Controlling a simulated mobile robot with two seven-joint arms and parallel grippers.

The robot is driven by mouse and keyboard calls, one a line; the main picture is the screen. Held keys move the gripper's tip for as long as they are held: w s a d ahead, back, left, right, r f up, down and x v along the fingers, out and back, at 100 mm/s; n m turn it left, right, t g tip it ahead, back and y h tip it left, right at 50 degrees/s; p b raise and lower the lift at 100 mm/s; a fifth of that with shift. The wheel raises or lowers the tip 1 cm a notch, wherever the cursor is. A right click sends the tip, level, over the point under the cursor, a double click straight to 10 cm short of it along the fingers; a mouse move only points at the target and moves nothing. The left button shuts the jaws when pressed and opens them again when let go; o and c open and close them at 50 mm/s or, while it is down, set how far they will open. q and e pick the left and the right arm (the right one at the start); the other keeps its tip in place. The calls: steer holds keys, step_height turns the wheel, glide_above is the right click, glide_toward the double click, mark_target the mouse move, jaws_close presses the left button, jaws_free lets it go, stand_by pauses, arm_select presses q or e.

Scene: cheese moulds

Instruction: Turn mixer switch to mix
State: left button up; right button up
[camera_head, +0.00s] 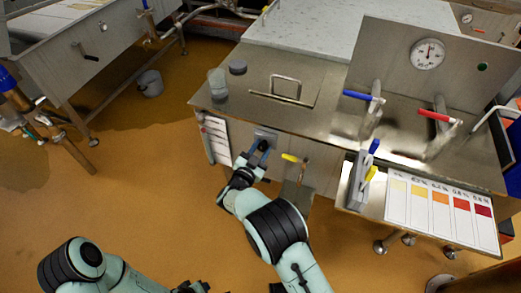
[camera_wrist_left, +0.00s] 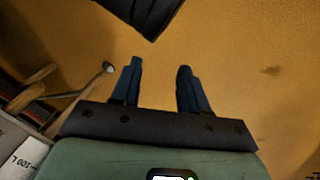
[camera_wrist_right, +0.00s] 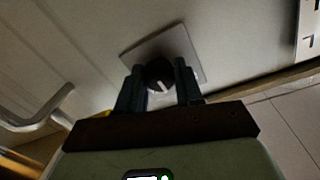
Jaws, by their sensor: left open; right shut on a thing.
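The mixer switch is a round black knob (camera_wrist_right: 160,75) with a pale pointer mark, on a square metal plate (camera_wrist_right: 130,57) fixed to the front panel. My right gripper (camera_wrist_right: 160,80) is shut on the knob, with one dark blue finger on each side of it. In the head view the right gripper (camera_head: 256,153) reaches the switch plate (camera_head: 266,134) below the counter's front edge and partly hides the knob. My left gripper (camera_wrist_left: 158,85) is open and empty above the floor. Any labels around the knob are too small to read.
A yellow-handled valve (camera_head: 291,158) is just right of my right gripper. Blue (camera_head: 358,95) and red (camera_head: 433,115) handles stand on the steel counter (camera_head: 240,100). A colour chart (camera_head: 411,207) is at right.

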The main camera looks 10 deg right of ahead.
steer(key=shift+m, duration=0.9)
steer(key=shift+m+b, duration=0.3)
steer(key=shift+m, duration=0.1)
arm_select(q)
steer(key=shift+s+a+f+g+b, duration=0.15)
steer(key=shift+s+a+f+b, duration=0.1)
steer(key=shift+s+f, duration=0.35)
steer(key=shift+s+a+f+g+b, duration=0.15)
steer(key=shift+s+f+b, duration=0.15)
steer(key=shift+f, duration=0.5)
arm_select(e)
steer(key=shift+m, duration=1.8)
steer(key=shift+y, duration=0.3)
steer(key=o, duration=1)
steer(key=shift+o, duration=0.2)
arm_select(q)
steer(key=r+p, duration=0.1)
steer(key=d+r, duration=0.1)
steer(key=r+p, duration=0.1)
steer(key=shift+w+d+r+p, duration=0.15)
steer(key=shift+d+r+p, duration=0.15)
steer(key=shift+r+p, duration=0.05)
arm_select(e)
steer(key=f+v, duration=0.1)
steer(key=v, duration=1.2)
steer(key=shift+s+a+r, duration=0.15)
steer(key=shift+s+r, duration=0.05)
steer(key=shift+r, duration=0.3)
